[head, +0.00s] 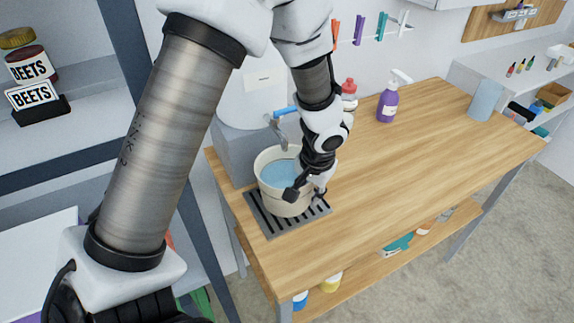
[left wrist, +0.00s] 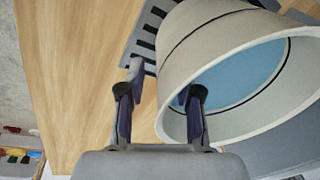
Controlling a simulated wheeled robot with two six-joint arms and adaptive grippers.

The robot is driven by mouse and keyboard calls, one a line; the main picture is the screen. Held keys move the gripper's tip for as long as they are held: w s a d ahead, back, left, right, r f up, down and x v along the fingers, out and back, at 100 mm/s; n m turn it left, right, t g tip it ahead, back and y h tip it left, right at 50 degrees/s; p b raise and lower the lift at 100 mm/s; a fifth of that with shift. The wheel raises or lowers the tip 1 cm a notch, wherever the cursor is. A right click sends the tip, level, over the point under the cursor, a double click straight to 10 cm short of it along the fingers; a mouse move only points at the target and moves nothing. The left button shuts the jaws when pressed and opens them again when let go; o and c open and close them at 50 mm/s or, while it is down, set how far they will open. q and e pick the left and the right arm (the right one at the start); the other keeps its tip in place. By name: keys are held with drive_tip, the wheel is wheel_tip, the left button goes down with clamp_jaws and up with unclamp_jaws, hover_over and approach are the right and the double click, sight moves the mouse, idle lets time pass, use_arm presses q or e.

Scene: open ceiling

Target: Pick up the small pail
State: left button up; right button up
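The small pail (head: 288,200) is cream-coloured and holds something blue, which looks like water. It stands upright on a dark slotted drain grate (head: 262,219) on the wooden table. My left gripper (head: 304,187) is at the pail's near right rim. In the left wrist view my left gripper (left wrist: 160,105) is open. One finger overlaps the mouth of the pail (left wrist: 175,50), apparently inside the rim; the other is outside, with bare wood showing between it and the wall. Contact with the wall cannot be told. My right gripper is not in view.
A grey-white dispenser with a tap (head: 276,127) stands behind the pail. A purple pump bottle (head: 387,105) and a red-capped bottle (head: 349,95) stand at the table's back. The table (head: 430,150) is mostly clear to the right. A shelf with beets jars (head: 30,68) is at left.

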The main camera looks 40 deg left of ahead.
use_arm(q)
drive_tip(key=shift+a+f, duration=0.1)
drive_tip(key=shift+f, duration=0.5)
drive_tip(key=shift+w+f, duration=0.1)
drive_tip(key=shift+w, duration=0.1)
drive_tip(key=shift+s, duration=0.1)
clamp_jaws()
